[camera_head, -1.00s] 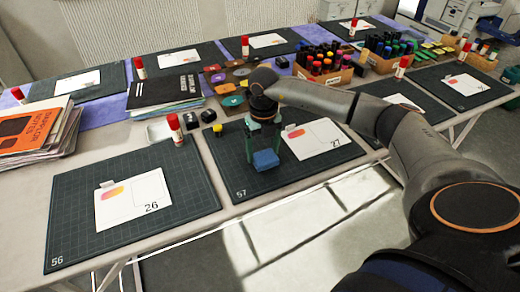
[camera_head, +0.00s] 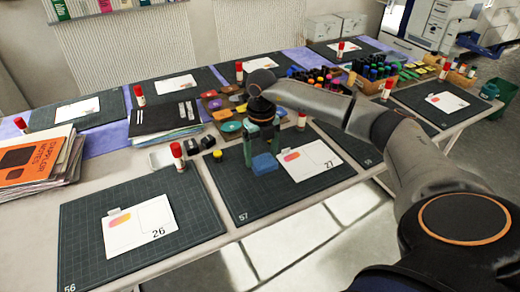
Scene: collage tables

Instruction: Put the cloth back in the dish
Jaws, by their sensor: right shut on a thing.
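The blue cloth (camera_head: 264,163) is a small folded block. My right gripper (camera_head: 262,154) points down with its green fingers on either side of it and is shut on it. It shows over the dark mat numbered 57, left of the white card 27. I cannot tell exactly how high it is above the mat. A small white dish (camera_head: 162,158) lies to the left, behind the mats and beside a red-capped glue stick (camera_head: 178,153). My left gripper is not in view.
A yellow-topped pot (camera_head: 218,155) and small black blocks (camera_head: 207,142) stand between the cloth and the dish. A black folder (camera_head: 163,117) lies behind the dish. An orange book (camera_head: 30,160) tops a stack at left. Mat 56 (camera_head: 85,225) holds card 26 (camera_head: 138,227).

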